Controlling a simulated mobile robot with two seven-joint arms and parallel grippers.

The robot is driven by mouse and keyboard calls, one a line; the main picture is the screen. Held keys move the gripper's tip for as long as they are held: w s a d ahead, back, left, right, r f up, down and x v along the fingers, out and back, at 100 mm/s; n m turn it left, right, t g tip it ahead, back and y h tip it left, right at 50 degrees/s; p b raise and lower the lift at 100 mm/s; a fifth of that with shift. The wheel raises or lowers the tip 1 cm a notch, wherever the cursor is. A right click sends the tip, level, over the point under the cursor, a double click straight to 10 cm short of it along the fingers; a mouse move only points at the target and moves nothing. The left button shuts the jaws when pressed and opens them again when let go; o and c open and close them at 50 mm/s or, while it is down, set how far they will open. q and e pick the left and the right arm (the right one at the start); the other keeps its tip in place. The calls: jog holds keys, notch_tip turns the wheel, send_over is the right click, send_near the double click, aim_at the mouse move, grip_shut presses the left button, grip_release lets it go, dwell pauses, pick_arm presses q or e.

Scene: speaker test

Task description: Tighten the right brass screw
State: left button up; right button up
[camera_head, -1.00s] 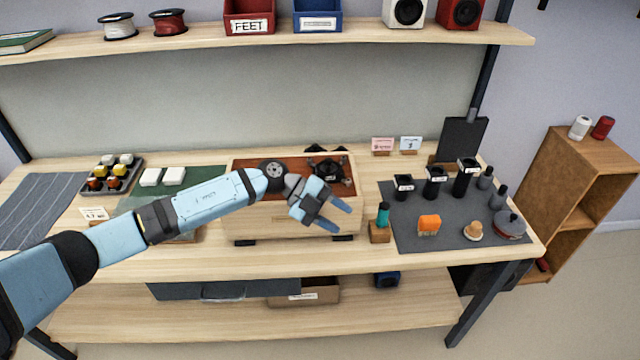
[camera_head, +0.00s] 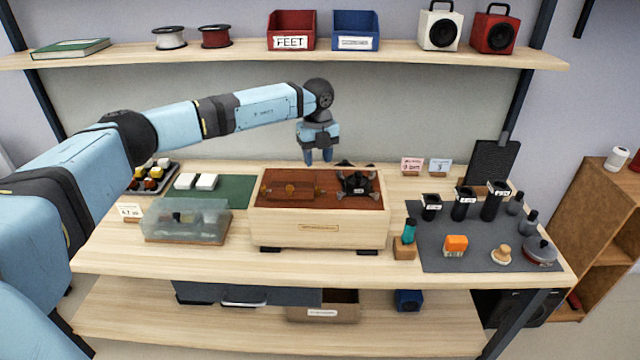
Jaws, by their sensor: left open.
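The light wooden cabinet (camera_head: 318,228) lies on the bench with its reddish-brown panel (camera_head: 325,201) facing up. A flat brown plate or recess (camera_head: 289,190) is on the panel's left part. A black part with several arms (camera_head: 356,184) sits on its right part. I cannot make out the right brass screw at this size. My left gripper (camera_head: 318,157) points down above the bench near the panel's back edge, open with nothing between its fingers. My right gripper is not in view.
A clear cover (camera_head: 186,221) stands left of the cabinet. On the right, a teal-handled tool (camera_head: 409,231) stands in a wooden block, and a dark mat (camera_head: 445,262) carries several cups and bottles. A shelf (camera_head: 370,62) runs above. The bench front is clear.

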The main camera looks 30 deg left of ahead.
aim_at(318, 188)
pick_arm(q)
notch_tip(318, 188, down, 9)
jog(key=shift+p, duration=0.3)
grip_shut()
